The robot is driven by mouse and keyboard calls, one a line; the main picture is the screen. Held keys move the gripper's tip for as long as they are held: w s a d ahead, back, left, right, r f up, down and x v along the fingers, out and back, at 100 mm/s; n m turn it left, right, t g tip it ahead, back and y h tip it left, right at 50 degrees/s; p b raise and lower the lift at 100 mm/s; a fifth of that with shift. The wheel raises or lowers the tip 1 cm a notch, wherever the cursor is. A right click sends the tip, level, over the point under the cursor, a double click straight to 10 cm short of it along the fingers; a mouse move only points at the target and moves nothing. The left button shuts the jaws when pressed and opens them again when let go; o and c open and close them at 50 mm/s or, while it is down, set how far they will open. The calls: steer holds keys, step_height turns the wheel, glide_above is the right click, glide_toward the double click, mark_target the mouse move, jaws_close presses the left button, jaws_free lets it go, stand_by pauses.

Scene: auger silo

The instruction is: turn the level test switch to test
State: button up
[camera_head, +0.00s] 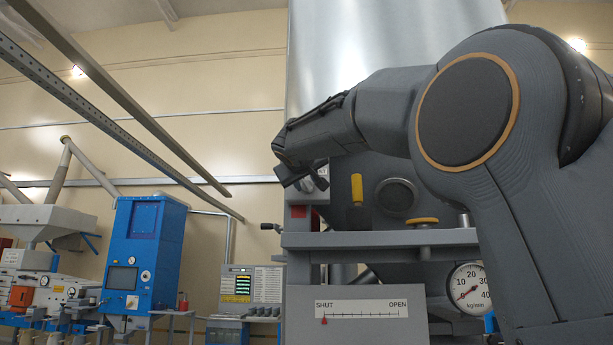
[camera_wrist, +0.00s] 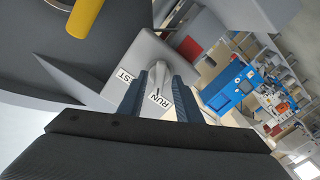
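The level test switch (camera_wrist: 158,76) shows in the wrist view as a light grey lever on a grey box face. A RUN label (camera_wrist: 159,97) lies close to the lever, partly between my fingers. A second label (camera_wrist: 124,76) is partly hidden, with only "ST" readable. My gripper (camera_wrist: 159,84) is open, its two dark fingers on either side of the lever with gaps visible. I cannot tell whether either finger touches it. In the head view my gripper (camera_head: 296,178) is at the silo's front left, where it hides most of the switch.
A yellow handle (camera_head: 357,188) stands close to the right of my gripper; it also shows in the wrist view (camera_wrist: 84,17). A grey beam (camera_head: 380,239) and a SHUT–OPEN scale (camera_head: 361,309) are below.

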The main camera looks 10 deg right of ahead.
steer(key=shift+w+d, duration=0.15)
steer(key=shift+w, duration=0.05)
jaws_close()
